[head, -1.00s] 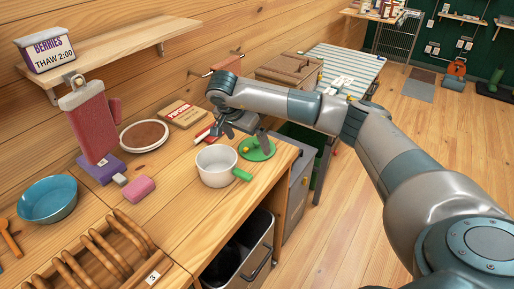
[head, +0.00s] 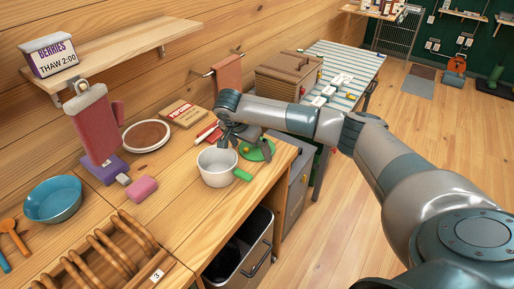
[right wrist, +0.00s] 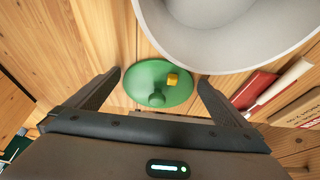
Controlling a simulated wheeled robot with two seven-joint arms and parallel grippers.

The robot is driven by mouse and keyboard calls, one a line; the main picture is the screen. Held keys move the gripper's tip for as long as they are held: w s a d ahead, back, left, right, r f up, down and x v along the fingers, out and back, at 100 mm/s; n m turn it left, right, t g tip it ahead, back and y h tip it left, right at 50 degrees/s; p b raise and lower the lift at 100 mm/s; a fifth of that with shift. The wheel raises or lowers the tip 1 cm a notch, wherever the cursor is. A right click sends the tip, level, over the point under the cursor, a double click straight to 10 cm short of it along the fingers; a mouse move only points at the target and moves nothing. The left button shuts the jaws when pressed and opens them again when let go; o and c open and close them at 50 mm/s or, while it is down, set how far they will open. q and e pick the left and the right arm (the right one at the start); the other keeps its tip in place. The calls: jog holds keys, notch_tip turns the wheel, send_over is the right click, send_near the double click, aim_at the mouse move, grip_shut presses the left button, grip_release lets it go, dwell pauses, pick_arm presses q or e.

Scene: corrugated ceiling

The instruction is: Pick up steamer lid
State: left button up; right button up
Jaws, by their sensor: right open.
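The steamer lid is a round green disc (head: 262,154) with a green knob, lying on the wooden counter just behind the white pot. In the right wrist view my right gripper (right wrist: 160,77) is open and empty, with one finger on each side of the lid. My left gripper is out of view.
A white pot (head: 217,167) with a green handle stands close to the lid. A red-and-white item (right wrist: 262,88) and a box (head: 183,113) lie nearby. A teal bowl (head: 53,200) and a wooden rack (head: 112,255) are on the left. The counter's right edge is close.

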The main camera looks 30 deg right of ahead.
jog(key=shift+s, duration=0.2)
jog(key=c, duration=2.2)
grip_shut()
jog(key=shift+s+a+f, duration=0.1)
